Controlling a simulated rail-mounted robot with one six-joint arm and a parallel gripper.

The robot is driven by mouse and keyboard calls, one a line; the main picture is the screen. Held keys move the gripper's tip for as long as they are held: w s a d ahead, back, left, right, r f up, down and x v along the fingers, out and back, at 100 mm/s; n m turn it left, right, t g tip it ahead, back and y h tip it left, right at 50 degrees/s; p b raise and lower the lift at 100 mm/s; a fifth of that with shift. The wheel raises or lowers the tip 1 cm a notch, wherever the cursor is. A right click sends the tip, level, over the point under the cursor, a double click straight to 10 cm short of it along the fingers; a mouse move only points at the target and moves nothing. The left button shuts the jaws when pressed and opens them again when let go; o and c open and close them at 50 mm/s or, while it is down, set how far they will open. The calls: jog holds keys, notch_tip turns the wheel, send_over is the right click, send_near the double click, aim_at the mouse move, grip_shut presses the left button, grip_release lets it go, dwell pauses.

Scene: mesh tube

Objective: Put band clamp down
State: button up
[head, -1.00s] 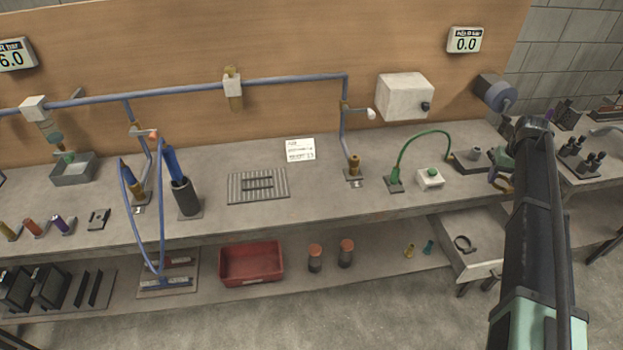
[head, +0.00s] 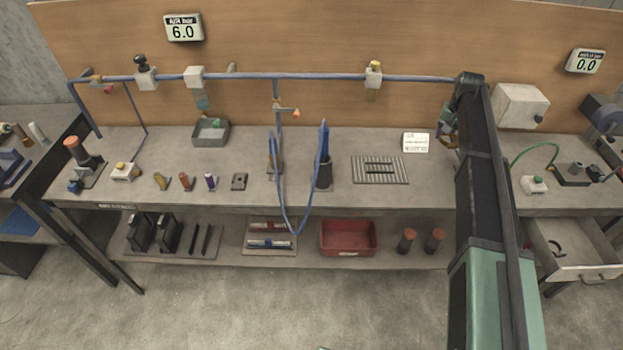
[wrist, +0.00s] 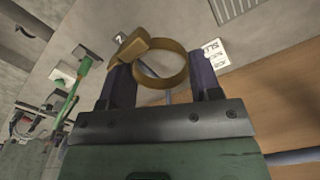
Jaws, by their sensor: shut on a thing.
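My gripper (wrist: 160,82) is shut on a brass-coloured band clamp (wrist: 183,72), a ring with a blocky tightening piece at its left. The clamp sits between the two dark fingers and stays clear of the bench. In the head view my gripper (head: 447,122) is small and partly hidden by my arm, above the back of the bench near the white card (head: 416,142). A dark ring, possibly another clamp (head: 559,248), lies in the open drawer (head: 585,262) at the right.
The ribbed grey mat (head: 365,178) lies left of my gripper. A blue-handled tool in a dark holder (head: 324,175) and a blue looped hose (head: 279,200) stand farther left. A red bin (head: 348,238) is on the lower shelf. Blue pipe (head: 420,79) runs along the back board.

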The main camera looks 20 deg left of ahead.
aim_at(428, 184)
jog(key=shift+m, duration=0.3)
jog(key=f+b, duration=2)
jog(key=shift+a+f+b, duration=0.25)
jog(key=shift+f+b, duration=0.05)
jog(key=shift+f, duration=0.05)
jog(key=shift+r+p, duration=0.3)
jog(key=shift+f, duration=0.25)
jog(key=o, duration=0.9)
jog(key=shift+r, duration=0.1)
notch_tip(428, 184, up, 13)
jog(key=p, duration=1.2)
jog(key=s+n, duration=0.2)
jog(key=s, duration=3.6)
jog(key=shift+d+f+n, duration=0.3)
jog(key=shift+d+f, duration=0.05)
jog(key=shift+d, duration=0.1)
